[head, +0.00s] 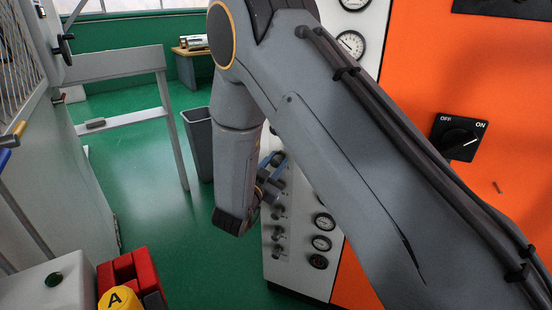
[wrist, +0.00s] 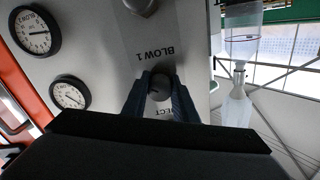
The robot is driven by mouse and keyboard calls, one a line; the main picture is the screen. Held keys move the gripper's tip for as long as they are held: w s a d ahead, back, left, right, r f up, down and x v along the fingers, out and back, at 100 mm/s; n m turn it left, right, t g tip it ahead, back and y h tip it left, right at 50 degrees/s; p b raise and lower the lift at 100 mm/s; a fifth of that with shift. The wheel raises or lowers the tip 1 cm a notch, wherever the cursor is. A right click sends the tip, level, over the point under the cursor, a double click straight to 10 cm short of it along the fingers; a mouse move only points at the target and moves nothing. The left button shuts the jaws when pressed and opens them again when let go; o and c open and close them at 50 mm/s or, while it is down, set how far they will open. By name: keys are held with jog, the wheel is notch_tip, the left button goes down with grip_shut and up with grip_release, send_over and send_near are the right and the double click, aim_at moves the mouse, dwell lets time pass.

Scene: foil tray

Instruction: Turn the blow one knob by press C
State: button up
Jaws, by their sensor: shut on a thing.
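In the wrist view, a small dark round knob (wrist: 161,82) sits on the grey panel, between an upside-down "BLOW 1" label (wrist: 155,55) and a partly covered label ending in "ECT". My gripper (wrist: 160,92) has its two dark blue fingers on either side of this knob, shut on it. In the head view my gripper (head: 268,182) is at the white front panel (head: 318,275) of the orange machine, partly hidden by my arm. The knob itself is hidden there. Which press is C cannot be read.
Another knob (wrist: 142,6) is at the wrist view's top edge. Gauges (wrist: 34,31) are at its left. The head view shows a column of knobs (head: 279,233), an OFF/ON switch (head: 459,138), a dark bin (head: 198,142), a grey frame and open green floor.

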jog(key=n+p, duration=0.2)
jog(key=n, duration=0.2)
jog(key=shift+n, duration=0.3)
jog(key=shift+n+p, duration=0.9)
jog(key=shift+n, duration=0.7)
jog(key=o, duration=1)
jog(key=shift+o, duration=0.2)
jog(key=v, duration=0.7)
jog(key=shift+s+b, duration=0.4)
jog(key=shift+b, duration=0.05)
jog(key=shift+w+a, duration=0.1)
jog(key=shift+a, duration=0.1)
